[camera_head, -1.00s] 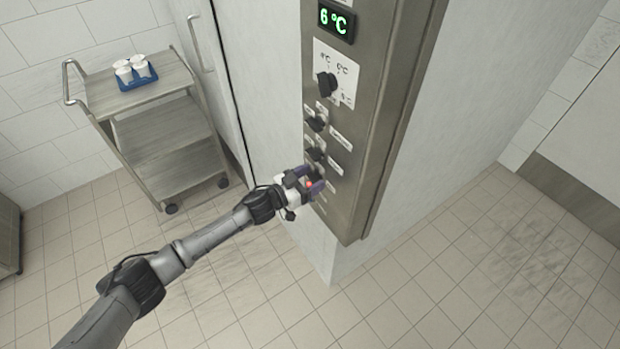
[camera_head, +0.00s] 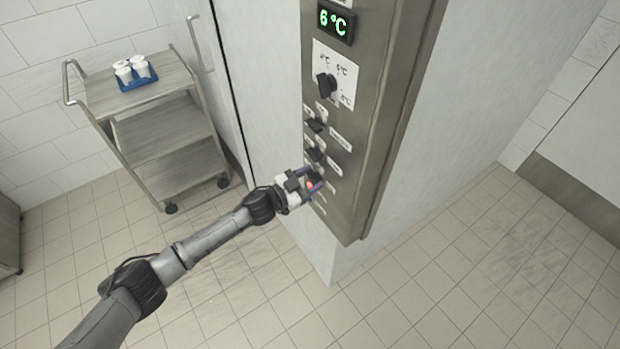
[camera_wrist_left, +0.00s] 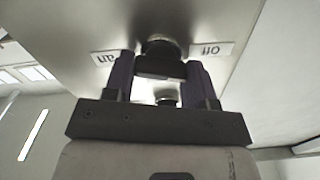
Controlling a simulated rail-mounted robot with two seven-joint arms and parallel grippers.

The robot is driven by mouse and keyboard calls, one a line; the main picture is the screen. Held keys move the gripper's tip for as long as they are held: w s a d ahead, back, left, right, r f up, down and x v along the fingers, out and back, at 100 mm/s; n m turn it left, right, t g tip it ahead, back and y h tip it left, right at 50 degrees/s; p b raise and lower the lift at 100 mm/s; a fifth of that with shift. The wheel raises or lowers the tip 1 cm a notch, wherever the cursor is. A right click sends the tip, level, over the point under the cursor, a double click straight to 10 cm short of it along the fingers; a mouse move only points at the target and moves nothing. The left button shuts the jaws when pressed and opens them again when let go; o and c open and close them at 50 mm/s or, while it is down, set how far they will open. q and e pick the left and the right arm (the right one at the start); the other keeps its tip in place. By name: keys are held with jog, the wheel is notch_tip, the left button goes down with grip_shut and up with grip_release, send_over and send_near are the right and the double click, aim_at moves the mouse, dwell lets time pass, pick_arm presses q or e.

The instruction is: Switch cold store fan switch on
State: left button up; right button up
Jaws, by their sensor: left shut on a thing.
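My left gripper (camera_head: 314,184) reaches from the lower left to the lower part of the steel control panel (camera_head: 358,195). In the left wrist view its two purple fingers (camera_wrist_left: 160,80) are shut on a dark switch knob (camera_wrist_left: 160,44) on the panel, one finger on each side. A label (camera_wrist_left: 212,49) that looks like "Off" upside down sits beside the knob, and another small label (camera_wrist_left: 107,57) sits on its other side. In the head view the gripper hides most of this switch. A small red spot (camera_head: 309,185) shows between the fingers. My right gripper is not seen.
Higher on the panel are a green 6 °C display (camera_head: 336,19), a dial (camera_head: 326,85) and two dark knobs (camera_head: 315,124) (camera_head: 316,154). A trolley (camera_head: 178,76) with a blue tray (camera_head: 127,84) of white cups stands at the left. The tiled floor (camera_head: 450,290) is clear.

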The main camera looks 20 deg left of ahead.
pick_arm(q)
jog(key=m, duration=0.3)
jog(key=shift+m, duration=0.4)
jog(key=m, duration=0.3)
jog(key=shift+s+d+f, duration=0.1)
jog(key=shift+d, duration=0.05)
jog(key=m+b, duration=0.1)
jog(key=m, duration=0.6)
jog(key=shift+f+b, duration=0.1)
jog(key=shift+b, duration=0.3)
jog(key=shift+m, duration=0.3)
jog(key=o, duration=0.9)
jog(key=shift+o, duration=0.2)
jog(key=shift+s, duration=0.1)
